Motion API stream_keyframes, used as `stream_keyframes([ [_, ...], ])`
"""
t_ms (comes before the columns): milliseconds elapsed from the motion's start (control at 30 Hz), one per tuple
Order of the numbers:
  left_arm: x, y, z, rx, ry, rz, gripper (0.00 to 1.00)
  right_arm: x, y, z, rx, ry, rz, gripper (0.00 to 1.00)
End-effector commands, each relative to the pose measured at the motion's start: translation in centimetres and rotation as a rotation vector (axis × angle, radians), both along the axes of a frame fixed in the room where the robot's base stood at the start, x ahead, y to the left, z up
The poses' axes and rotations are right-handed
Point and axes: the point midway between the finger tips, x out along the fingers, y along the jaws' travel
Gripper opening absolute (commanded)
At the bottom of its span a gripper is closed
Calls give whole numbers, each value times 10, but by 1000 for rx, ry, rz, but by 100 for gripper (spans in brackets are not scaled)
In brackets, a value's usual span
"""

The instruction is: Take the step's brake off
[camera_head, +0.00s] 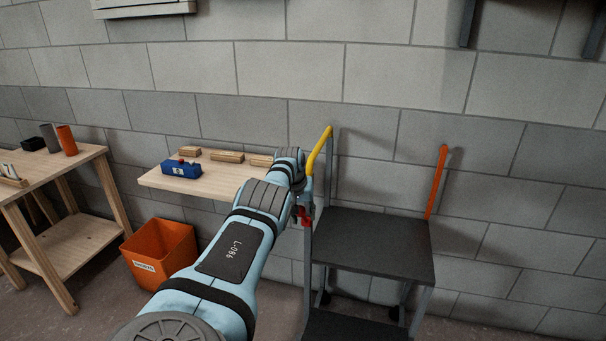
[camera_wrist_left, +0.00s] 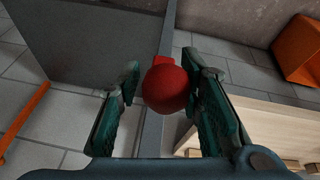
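The step (camera_head: 372,243) has dark treads and grey posts, a yellow rail on its left side and an orange rail on its right. The red brake knob (camera_head: 306,215) is on the left post, partly hidden by my arm. In the left wrist view the red ball (camera_wrist_left: 166,89) is in front of the grey post, between the fingers of my left gripper (camera_wrist_left: 162,85). The right-hand finger is close to the ball; a small gap shows at the left-hand finger. The gripper (camera_head: 298,212) looks open around the knob. My right gripper is not in view.
A wall shelf (camera_head: 222,184) with wooden blocks and a blue box (camera_head: 181,169) is left of the step. An orange bin (camera_head: 160,254) is below it. A wooden workbench (camera_head: 55,165) stands at far left. The block wall is close behind the step.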

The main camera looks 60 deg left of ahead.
Motion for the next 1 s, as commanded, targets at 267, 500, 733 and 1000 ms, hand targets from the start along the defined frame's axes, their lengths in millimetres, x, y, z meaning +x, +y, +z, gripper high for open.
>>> stream_keyframes([
  [267,-2,2,0,0,1,3,33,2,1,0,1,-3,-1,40],
  [500,-7,2,19,5,-2,9,33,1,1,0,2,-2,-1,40],
  [733,-24,-12,77,1,1,-1,33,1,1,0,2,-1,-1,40],
  [1000,-35,-19,112,-2,3,0,33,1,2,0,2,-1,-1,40],
])
